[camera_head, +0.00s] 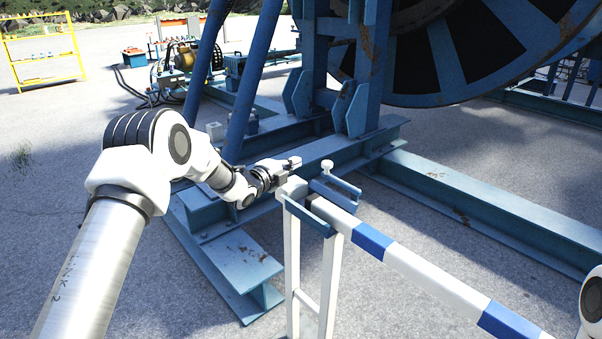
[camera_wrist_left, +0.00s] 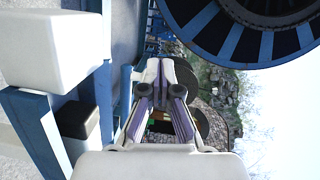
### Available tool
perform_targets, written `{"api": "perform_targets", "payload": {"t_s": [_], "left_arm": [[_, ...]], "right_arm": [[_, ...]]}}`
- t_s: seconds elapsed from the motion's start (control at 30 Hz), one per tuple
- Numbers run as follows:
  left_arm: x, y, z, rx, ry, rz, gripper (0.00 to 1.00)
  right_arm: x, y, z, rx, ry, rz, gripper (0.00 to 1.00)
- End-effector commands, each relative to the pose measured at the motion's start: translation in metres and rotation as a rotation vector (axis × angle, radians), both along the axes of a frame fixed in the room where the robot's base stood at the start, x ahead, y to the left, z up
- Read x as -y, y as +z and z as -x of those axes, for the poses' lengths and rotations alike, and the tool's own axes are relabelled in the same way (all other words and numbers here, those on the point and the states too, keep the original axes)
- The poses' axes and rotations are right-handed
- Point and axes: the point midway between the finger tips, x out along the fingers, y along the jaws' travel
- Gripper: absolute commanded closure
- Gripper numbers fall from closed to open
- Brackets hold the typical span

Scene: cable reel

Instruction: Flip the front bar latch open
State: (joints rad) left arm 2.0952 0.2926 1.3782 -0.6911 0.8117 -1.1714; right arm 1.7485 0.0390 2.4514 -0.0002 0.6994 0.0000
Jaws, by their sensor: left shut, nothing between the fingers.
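The front bar (camera_head: 420,270) is a white beam with blue bands, running from the lower right up to a white post (camera_head: 292,250). At the post top sits the blue bar latch (camera_head: 333,196), a bracket with arms across the bar's end and a small pale knob (camera_head: 327,166). I cannot tell for certain whether it is open. My left gripper (camera_head: 294,162) is shut and empty, just left of the knob and apparently apart from it. In the left wrist view its fingers (camera_wrist_left: 161,72) are together, with blue and white parts to the left. My right gripper is out of view.
A large blue cable reel (camera_head: 490,45) on a blue steel frame (camera_head: 480,205) stands behind the bar. Blue slanted struts (camera_head: 250,85) rise behind my left arm. A yellow rack (camera_head: 42,55) is far left. Open paving lies at left.

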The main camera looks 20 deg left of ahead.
Motion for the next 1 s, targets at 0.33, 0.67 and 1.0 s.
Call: {"api": "perform_targets", "payload": {"t_s": [0.33, 0.67, 1.0], "left_arm": [[-0.071, 0.008, 0.011, 0.003, 0.002, 0.0, 1.0], [-0.081, 0.008, 0.013, 0.001, -0.001, -0.001, 1.0], [-0.081, 0.008, 0.013, 0.001, -0.001, 0.0, 1.0]], "right_arm": [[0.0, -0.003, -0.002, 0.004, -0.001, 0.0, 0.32], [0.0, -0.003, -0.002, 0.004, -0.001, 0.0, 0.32], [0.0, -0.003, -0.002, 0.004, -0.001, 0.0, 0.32]]}}
